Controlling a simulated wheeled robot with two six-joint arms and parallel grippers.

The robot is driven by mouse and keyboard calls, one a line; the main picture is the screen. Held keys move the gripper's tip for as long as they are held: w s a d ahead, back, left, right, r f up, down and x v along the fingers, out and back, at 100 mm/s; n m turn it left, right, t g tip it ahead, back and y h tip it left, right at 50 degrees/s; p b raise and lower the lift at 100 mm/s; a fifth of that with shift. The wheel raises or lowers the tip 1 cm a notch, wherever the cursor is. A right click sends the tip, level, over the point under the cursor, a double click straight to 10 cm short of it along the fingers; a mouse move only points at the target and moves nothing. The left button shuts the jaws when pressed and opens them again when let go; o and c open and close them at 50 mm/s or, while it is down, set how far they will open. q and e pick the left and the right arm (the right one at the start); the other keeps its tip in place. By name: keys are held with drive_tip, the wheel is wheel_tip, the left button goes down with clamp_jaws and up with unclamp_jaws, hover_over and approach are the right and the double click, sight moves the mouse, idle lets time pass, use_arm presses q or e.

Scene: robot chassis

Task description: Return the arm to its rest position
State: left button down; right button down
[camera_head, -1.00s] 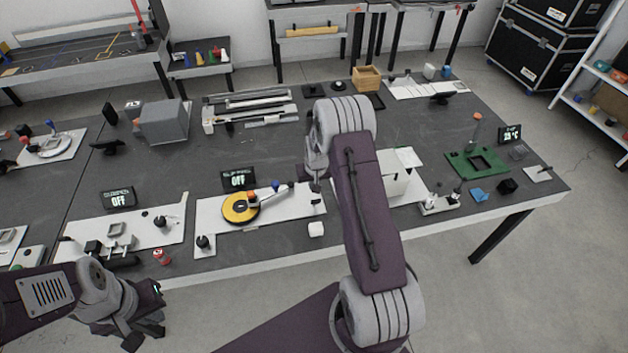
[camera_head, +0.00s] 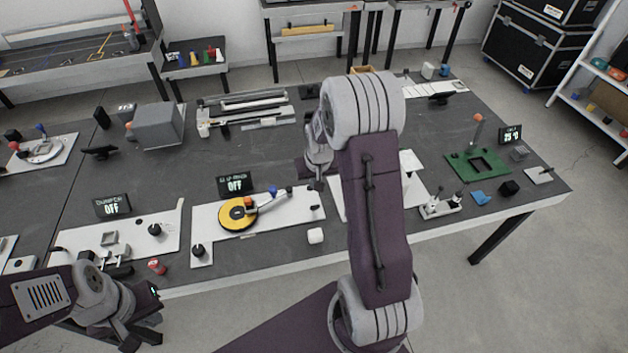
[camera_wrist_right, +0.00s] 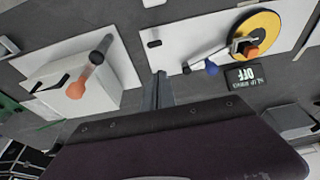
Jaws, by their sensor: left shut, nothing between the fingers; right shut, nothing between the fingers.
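My right arm (camera_head: 376,210) rises through the middle of the head view, its grey elbow joint high over the table. In the right wrist view the right gripper (camera_wrist_right: 158,92) shows as two narrow fingers pressed together, empty, above the dark tabletop between two white plates. My left gripper (camera_head: 140,338) is at the lower left of the head view, off the front edge of the table. It is shut and holds nothing.
A white plate with a yellow disc (camera_head: 236,214) and an OFF display (camera_head: 235,185) lies left of the right arm. A white box (camera_wrist_right: 78,95) with an orange-tipped handle stands beside the right gripper. A green plate (camera_head: 478,164) lies farther right. Bare tabletop (camera_head: 250,150) shows behind.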

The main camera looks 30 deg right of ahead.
drive_tip(key=s+a+r+n, duration=0.3)
drive_tip(key=a+r, duration=0.3)
drive_tip(key=a, duration=0.4)
drive_tip(key=s+a+f+g, duration=0.1)
drive_tip(key=s, duration=0.6)
drive_tip(key=s+a+f+g+y, duration=0.1)
drive_tip(key=s+a, duration=0.1)
drive_tip(key=s, duration=0.4)
drive_tip(key=shift+s+a, duration=0.25)
drive_tip(key=shift+s, duration=0.15)
